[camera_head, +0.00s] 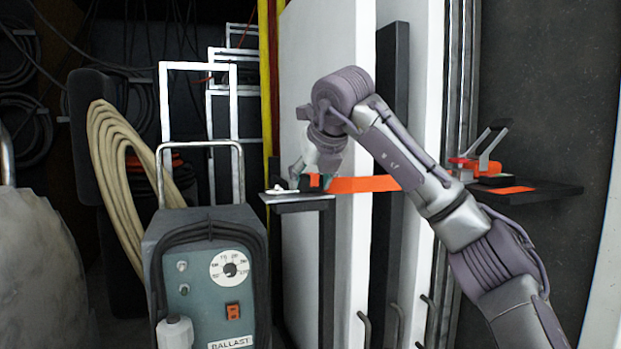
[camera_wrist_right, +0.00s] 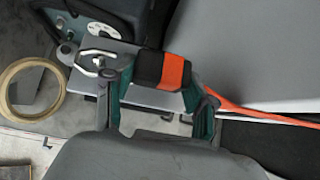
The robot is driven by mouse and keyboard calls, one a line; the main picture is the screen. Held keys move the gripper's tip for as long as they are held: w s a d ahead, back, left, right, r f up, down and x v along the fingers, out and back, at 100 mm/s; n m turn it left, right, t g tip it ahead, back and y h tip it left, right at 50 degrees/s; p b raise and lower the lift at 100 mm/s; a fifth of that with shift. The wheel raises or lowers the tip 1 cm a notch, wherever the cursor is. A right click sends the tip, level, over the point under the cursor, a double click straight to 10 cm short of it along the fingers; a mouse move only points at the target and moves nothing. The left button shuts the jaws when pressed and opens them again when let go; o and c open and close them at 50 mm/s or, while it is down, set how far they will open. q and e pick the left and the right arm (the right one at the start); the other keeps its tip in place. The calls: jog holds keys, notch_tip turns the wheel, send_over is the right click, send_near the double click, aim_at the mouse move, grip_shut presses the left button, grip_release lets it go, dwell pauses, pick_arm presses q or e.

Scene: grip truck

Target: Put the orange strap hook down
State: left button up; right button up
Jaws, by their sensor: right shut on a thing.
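The orange strap (camera_head: 362,184) runs level from my right gripper (camera_head: 318,172) across the white panels to the right. In the right wrist view my right gripper (camera_wrist_right: 158,88), with teal finger pads, is shut on the strap's black-and-orange end (camera_wrist_right: 165,70). The pale metal hook (camera_head: 281,190) shows left of the fingers, over the small grey shelf (camera_head: 297,205). The hook also shows in the right wrist view (camera_wrist_right: 97,60), over the shelf plate (camera_wrist_right: 140,92). I cannot tell whether it touches the plate. My left gripper is not in view.
A teal ballast box (camera_head: 207,275) with a dial stands just left of the shelf. Tall white panels (camera_head: 345,80) stand behind my arm.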

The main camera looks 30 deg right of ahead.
jog(key=shift+w, duration=0.1)
jog(key=o, duration=0.9)
jog(key=shift+w+f, duration=0.1)
jog(key=shift+f, duration=0.05)
jog(key=o, duration=0.4)
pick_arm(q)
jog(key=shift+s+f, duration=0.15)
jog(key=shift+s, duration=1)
pick_arm(e)
jog(key=shift+r, duration=0.25)
jog(key=shift+s+a+r+b, duration=0.15)
jog(key=shift+s+b, duration=0.2)
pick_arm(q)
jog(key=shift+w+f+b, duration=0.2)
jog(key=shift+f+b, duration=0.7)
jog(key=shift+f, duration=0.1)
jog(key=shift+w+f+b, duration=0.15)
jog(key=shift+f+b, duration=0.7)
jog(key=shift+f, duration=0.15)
pick_arm(e)
jog(key=shift+v, duration=5.7)
